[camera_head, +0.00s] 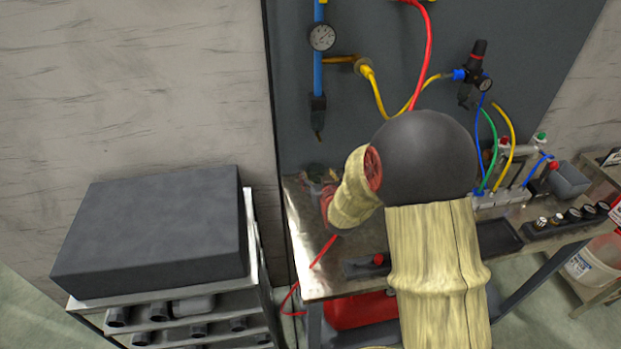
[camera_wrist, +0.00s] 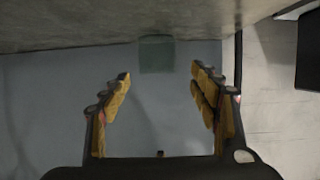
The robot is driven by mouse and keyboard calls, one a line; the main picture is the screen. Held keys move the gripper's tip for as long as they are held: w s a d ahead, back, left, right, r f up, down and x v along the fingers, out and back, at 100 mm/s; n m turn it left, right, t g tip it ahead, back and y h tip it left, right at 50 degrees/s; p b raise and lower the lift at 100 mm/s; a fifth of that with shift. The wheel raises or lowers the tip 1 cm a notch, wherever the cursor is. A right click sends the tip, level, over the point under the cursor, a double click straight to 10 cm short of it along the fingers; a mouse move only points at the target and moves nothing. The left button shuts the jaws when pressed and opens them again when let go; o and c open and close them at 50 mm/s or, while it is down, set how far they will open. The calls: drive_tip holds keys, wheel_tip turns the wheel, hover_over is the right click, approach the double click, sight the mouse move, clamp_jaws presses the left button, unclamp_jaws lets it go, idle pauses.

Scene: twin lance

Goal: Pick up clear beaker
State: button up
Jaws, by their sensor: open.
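A clear, faintly green beaker (camera_wrist: 156,55) shows in the wrist view, against the grey-blue panel and touching the edge of the table surface in that picture. It lies ahead of and between the fingertips of my gripper (camera_wrist: 158,77), which is open and empty with the two fingers well apart. A gap shows between the fingertips and the beaker. In the head view, a small greenish clear shape, probably the beaker (camera_head: 314,172), stands at the back left of the metal table (camera_head: 308,262). My arm hides most of my gripper there.
A grey panel (camera_head: 290,60) with a gauge (camera_head: 321,37) and coloured hoses rises behind the table. A red hose (camera_head: 322,252) runs over the table's left part. A dark block (camera_head: 150,235) tops a rack at left. Bottles and a black tray (camera_head: 497,238) stand at right.

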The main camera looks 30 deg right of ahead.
sight(315, 166)
drive_tip(key=b+x, duration=0.1)
drive_tip(key=x, duration=0.3)
drive_tip(key=shift+w+d+f+b, duration=0.15)
drive_tip(key=shift+w+d+b, duration=0.05)
drive_tip(key=shift+b, duration=0.1)
drive_tip(key=shift+w+d, duration=0.1)
drive_tip(key=shift+w, duration=0.2)
drive_tip(key=c, duration=0.4)
drive_tip(key=c, duration=0.9)
